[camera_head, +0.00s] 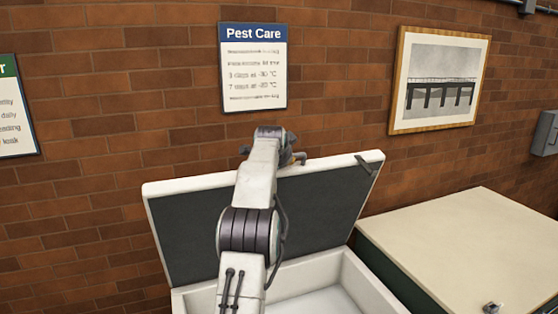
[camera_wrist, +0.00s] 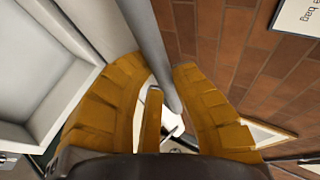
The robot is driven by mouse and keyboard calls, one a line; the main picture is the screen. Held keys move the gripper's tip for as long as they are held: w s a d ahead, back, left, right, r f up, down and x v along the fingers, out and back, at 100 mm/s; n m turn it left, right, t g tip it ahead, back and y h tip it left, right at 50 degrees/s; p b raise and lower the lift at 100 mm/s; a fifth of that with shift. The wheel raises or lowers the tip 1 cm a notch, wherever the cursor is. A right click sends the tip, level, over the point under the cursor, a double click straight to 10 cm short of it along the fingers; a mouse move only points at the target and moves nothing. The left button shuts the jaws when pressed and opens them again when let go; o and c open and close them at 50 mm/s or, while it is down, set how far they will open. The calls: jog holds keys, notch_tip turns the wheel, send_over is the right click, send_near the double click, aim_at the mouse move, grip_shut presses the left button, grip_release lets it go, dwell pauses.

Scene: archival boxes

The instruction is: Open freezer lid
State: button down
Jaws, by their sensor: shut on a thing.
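The freezer lid (camera_head: 320,212) stands raised and tilted back toward the wall, with its dark grey inner face showing. The white chest freezer (camera_head: 365,285) is open below it, and its pale inside shows. My gripper (camera_wrist: 163,78) is at the lid's upper edge, with its yellow fingers closed around a grey bar (camera_wrist: 150,35) that looks like the lid's handle. In the head view my arm hides the middle of the lid and most of the gripper. The freezer's white opening also shows at the left of the wrist view (camera_wrist: 30,65).
A cream-topped cabinet (camera_head: 470,245) stands close at the freezer's right. The brick wall (camera_head: 90,190) is behind the lid. A Pest Care sign (camera_head: 253,70), a framed bridge picture (camera_head: 440,80) and a grey wall box (camera_head: 545,133) hang on it.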

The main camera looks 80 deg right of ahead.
jog(key=c, duration=1)
grip_release()
jog(key=shift+v, duration=6)
jog(key=shift+w, duration=0.1)
jog(key=shift+f, duration=0.1)
